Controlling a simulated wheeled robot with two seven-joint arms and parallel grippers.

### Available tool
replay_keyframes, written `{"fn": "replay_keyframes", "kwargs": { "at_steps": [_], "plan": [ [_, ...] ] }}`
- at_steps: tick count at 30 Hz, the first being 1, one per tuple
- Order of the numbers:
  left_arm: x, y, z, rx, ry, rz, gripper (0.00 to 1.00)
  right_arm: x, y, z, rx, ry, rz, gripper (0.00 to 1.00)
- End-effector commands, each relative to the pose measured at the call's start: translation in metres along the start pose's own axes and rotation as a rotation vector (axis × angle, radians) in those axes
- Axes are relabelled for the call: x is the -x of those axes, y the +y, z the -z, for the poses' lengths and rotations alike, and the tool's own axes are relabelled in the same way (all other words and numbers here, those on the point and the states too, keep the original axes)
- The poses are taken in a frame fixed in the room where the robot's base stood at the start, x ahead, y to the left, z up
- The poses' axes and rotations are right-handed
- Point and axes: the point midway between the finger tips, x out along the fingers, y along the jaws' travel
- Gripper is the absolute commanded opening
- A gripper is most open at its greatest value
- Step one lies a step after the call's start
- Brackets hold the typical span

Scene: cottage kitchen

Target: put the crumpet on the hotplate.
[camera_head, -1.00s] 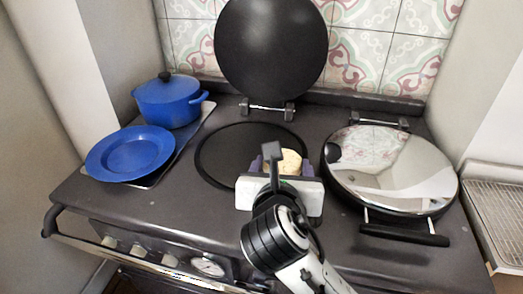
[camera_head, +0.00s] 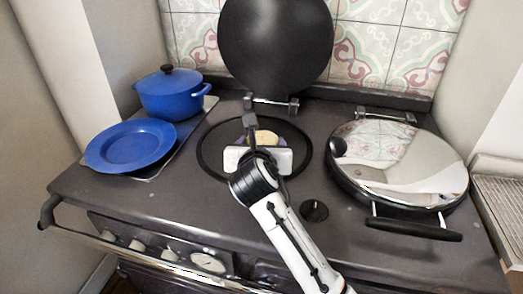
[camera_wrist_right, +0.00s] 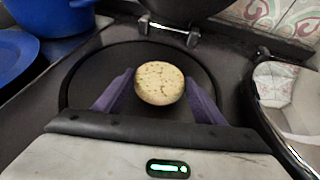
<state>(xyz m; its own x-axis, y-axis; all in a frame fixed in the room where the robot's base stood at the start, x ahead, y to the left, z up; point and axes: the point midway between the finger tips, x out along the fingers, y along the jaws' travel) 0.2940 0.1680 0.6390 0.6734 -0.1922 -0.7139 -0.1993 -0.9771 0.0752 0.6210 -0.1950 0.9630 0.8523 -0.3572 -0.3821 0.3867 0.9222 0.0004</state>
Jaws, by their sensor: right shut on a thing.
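The crumpet (camera_head: 265,137) is a round, pale tan disc with small holes on top; it also shows in the right wrist view (camera_wrist_right: 159,83). My right gripper (camera_head: 258,140) is shut on it, with a purple finger on each side in the wrist view. The crumpet is over the hotplate (camera_head: 218,148), a dark round plate inside a black ring. I cannot tell whether the crumpet touches the plate. The hotplate's round black lid (camera_head: 275,45) stands open behind it. My left gripper is not in view.
A second hotplate on the right is covered by a shiny domed lid (camera_head: 405,165) with a black front handle (camera_head: 413,229). A blue plate (camera_head: 130,146) and a blue lidded pot (camera_head: 168,95) stand on the left. A wire rack (camera_head: 503,205) is at the far right.

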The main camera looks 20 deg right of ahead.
Motion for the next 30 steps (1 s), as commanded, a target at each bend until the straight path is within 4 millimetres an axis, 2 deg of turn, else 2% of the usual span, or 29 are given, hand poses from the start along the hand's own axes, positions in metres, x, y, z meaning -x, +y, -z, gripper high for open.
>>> {"fn": "replay_keyframes", "kwargs": {
  "at_steps": [1,3,14,15,17,28,30],
  "plan": [
    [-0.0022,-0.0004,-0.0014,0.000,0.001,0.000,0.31,-0.0038,-0.0003,0.0110,0.002,0.005,0.001,0.51],
    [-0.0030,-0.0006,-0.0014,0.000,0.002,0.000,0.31,-0.0062,-0.0002,0.0164,0.002,0.001,0.001,0.51],
    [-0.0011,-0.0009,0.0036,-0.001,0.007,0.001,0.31,-0.0072,-0.0002,0.0185,0.002,0.001,0.001,0.51],
    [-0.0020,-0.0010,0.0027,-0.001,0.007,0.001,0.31,-0.0074,0.0000,0.0190,0.001,0.000,0.000,0.71],
    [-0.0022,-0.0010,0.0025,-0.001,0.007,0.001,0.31,-0.0074,-0.0001,0.0190,0.001,0.001,0.000,0.81],
    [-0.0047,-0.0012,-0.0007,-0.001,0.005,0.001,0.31,-0.0063,0.0002,0.0163,-0.002,-0.001,-0.001,0.83],
    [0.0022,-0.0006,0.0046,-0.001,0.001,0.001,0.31,-0.0019,0.0013,0.0123,0.002,0.001,0.000,0.83]
  ]
}}
